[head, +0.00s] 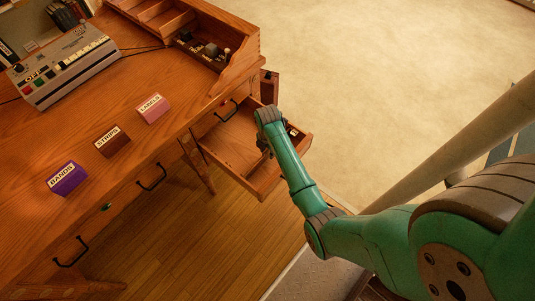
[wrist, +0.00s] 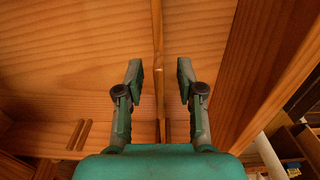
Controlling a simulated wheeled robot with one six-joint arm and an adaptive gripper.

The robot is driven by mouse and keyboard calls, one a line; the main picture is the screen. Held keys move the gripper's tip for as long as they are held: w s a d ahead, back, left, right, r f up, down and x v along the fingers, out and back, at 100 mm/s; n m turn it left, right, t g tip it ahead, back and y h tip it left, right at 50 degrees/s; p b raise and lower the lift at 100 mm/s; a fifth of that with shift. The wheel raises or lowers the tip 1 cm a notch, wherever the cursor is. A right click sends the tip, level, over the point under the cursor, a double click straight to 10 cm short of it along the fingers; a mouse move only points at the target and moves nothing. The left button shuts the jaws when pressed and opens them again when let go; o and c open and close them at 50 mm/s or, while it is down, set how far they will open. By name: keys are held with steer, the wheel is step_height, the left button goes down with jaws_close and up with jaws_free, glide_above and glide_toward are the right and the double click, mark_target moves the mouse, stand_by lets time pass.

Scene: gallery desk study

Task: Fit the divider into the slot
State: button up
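The divider (wrist: 158,45) is a thin wooden panel, seen nearly edge-on in the wrist view. It stands in the open drawer (head: 268,186), and its lower end in the picture meets a pair of small wooden strips (wrist: 167,129) that form a slot. It looks lined up between these strips; how deep it sits cannot be told. My gripper (wrist: 160,72) is open, with one finger on each side of the divider and a visible gap to both. In the head view my gripper (head: 264,146) is low over the drawer, partly hidden by my arm.
Another strip pair (wrist: 76,135) lies to the left. A drawer wall (wrist: 255,60) runs close on the right. The desk top holds purple, brown and pink label blocks (head: 113,141), a grey machine (head: 62,66) and an organizer (head: 205,45). The floor beyond is clear.

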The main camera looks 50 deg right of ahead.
jaws_close()
